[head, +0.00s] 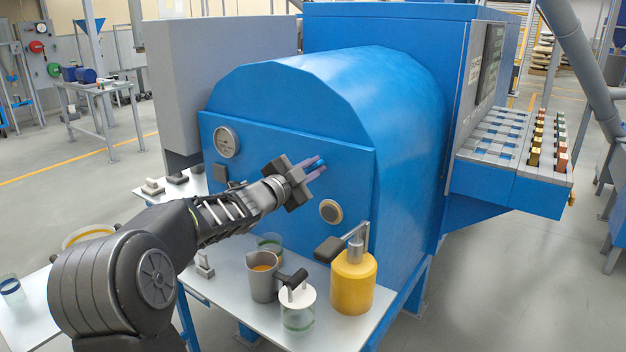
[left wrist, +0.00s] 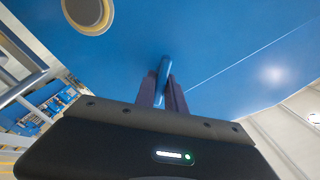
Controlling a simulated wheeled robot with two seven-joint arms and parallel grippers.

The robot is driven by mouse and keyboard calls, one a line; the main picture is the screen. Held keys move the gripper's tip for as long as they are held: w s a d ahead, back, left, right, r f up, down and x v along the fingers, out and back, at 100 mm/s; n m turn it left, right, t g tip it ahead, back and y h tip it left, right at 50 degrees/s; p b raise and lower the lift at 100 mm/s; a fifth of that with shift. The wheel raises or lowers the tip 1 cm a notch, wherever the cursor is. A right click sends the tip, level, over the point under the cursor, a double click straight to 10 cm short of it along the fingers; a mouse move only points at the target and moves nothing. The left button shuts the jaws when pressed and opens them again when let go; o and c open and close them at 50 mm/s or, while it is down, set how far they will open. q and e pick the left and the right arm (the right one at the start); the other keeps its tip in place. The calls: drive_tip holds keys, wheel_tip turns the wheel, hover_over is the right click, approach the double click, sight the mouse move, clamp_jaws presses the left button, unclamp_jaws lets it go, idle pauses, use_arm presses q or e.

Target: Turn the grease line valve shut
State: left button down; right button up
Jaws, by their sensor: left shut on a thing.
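My left gripper (head: 316,168) is in front of the flat blue front panel of the machine (head: 290,150). Its two purplish fingers are closed on a small blue valve handle (head: 320,161). In the left wrist view the gripper (left wrist: 162,92) has the blue handle (left wrist: 163,72) between its fingers, against the blue panel. Most of the handle and its pipe are hidden by the fingers and the gripper body. I cannot tell the handle's exact turn angle. My right gripper is not in view.
A round gauge (head: 226,142) and a round tan-rimmed knob (head: 331,211) are on the panel. Below stands a metal table with a grey jug (head: 262,280), a yellow pump bottle (head: 353,283) and a lidded glass jar (head: 298,312). Open floor lies to the right.

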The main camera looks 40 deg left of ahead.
use_arm(q)
drive_tip(key=m+b, duration=0.1)
drive_tip(key=m, duration=0.1)
drive_tip(key=m+b, duration=0.2)
drive_tip(key=shift+f+m, duration=0.3)
drive_tip(key=shift+f, duration=0.05)
drive_tip(key=shift+d+m+b, duration=0.1)
drive_tip(key=shift+m+b, duration=1.35)
drive_tip(key=shift+m, duration=0.55)
drive_tip(key=c, duration=1.5)
unclamp_jaws()
drive_tip(key=shift+o, duration=0.2)
drive_tip(key=shift+s+r, duration=0.1)
drive_tip(key=s, duration=0.7)
drive_tip(key=shift+s, duration=0.3)
